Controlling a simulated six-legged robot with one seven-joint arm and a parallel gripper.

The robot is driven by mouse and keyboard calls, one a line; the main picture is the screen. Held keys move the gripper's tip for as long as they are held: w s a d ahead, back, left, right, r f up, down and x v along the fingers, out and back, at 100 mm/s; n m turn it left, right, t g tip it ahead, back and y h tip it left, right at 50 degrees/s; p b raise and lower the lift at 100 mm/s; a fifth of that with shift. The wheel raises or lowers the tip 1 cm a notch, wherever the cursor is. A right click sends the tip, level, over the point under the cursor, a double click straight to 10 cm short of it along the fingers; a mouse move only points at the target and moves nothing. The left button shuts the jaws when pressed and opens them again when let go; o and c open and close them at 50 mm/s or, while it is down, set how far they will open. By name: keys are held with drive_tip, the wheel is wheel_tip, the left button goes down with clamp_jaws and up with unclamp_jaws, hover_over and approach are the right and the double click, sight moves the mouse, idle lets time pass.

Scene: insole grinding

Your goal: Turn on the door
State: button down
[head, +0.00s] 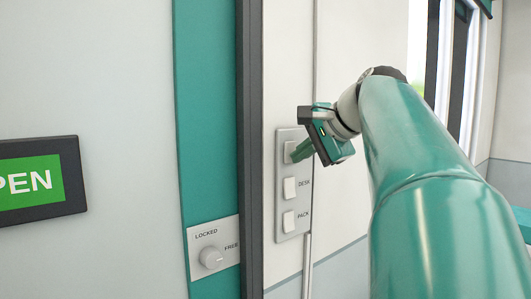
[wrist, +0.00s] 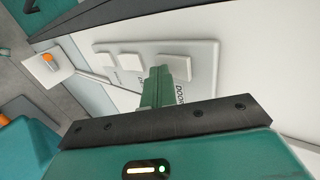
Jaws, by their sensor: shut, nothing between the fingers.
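The grey switch panel (head: 281,215) on the pale wall carries three white rocker switches in a column. The top switch (head: 289,147) is partly covered by my gripper's green fingers; the lower two are labelled DESK (head: 290,188) and PACK (head: 289,221). In the wrist view the panel (wrist: 207,60) appears sideways, and a label reading DOOR shows beside the switch at the fingers (wrist: 178,66). My gripper (head: 300,151) is shut and empty, its tips at the top switch. The fingertips also show in the wrist view (wrist: 157,74). I cannot tell whether they touch the switch.
A teal door frame left of the panel bears a LOCKED/FREE plate with a round knob (head: 211,257). A green OPEN sign (head: 30,183) hangs further left. A dark vertical post (head: 249,120) stands between frame and panel. A conduit (head: 307,265) runs below the panel.

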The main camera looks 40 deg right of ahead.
idle(0.3)
drive_tip(key=shift+w+r, duration=0.1)
drive_tip(key=shift+r, duration=0.75)
drive_tip(key=v, duration=1.3)
drive_tip(key=shift+s+r, duration=0.2)
drive_tip(key=shift+s, duration=0.2)
